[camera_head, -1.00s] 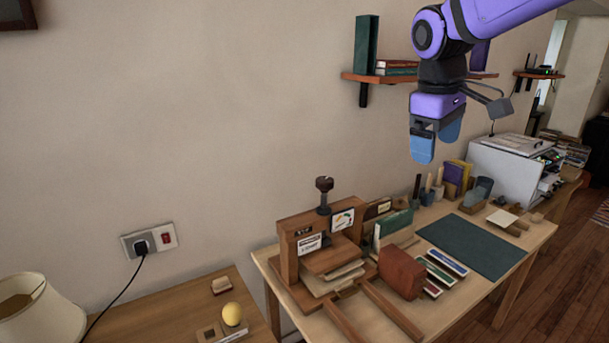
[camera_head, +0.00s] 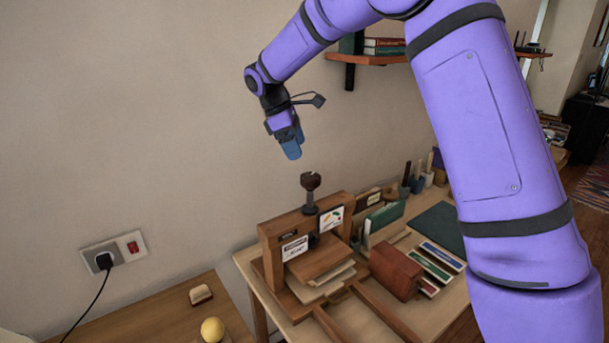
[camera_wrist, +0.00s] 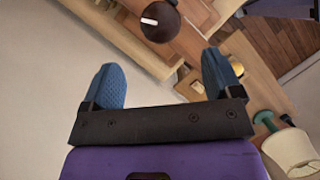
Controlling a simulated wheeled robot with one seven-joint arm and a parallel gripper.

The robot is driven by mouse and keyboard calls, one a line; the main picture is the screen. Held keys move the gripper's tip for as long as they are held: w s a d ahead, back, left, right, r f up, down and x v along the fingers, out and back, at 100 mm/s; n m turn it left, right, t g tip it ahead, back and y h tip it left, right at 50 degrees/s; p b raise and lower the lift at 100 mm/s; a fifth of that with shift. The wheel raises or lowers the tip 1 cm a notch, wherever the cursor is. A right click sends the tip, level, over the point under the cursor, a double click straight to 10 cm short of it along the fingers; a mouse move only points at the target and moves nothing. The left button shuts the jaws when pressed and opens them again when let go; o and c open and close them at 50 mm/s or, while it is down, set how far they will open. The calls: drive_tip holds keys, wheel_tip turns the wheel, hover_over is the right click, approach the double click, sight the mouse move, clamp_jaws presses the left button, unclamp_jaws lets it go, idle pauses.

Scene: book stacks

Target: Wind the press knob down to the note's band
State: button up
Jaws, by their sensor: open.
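The wooden book press (camera_head: 292,228) stands on the desk with a dark brown knob (camera_head: 310,181) on a dark screw at its top. A small note (camera_head: 331,219) with coloured marks is fixed to the right of its front beam, and a white label (camera_head: 295,248) to the left. The note's band is too small to read. My gripper (camera_head: 292,150) is open and empty, pointing down a little above and left of the knob. In the wrist view the knob (camera_wrist: 160,20) lies beyond the two blue fingertips (camera_wrist: 160,72), near the top edge, apart from them.
A red-brown block (camera_head: 396,272) and several book-like strips (camera_head: 437,262) lie right of the press. A wall shelf (camera_head: 370,59) is behind my arm. A lower table (camera_head: 150,322) at left carries a yellow ball (camera_head: 212,329). The wall socket (camera_head: 113,250) has a plugged cord.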

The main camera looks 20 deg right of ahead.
sight(310, 176)
drive_tip(key=x, duration=1)
drive_tip(key=shift+f, duration=0.1)
drive_tip(key=c, duration=0.9)
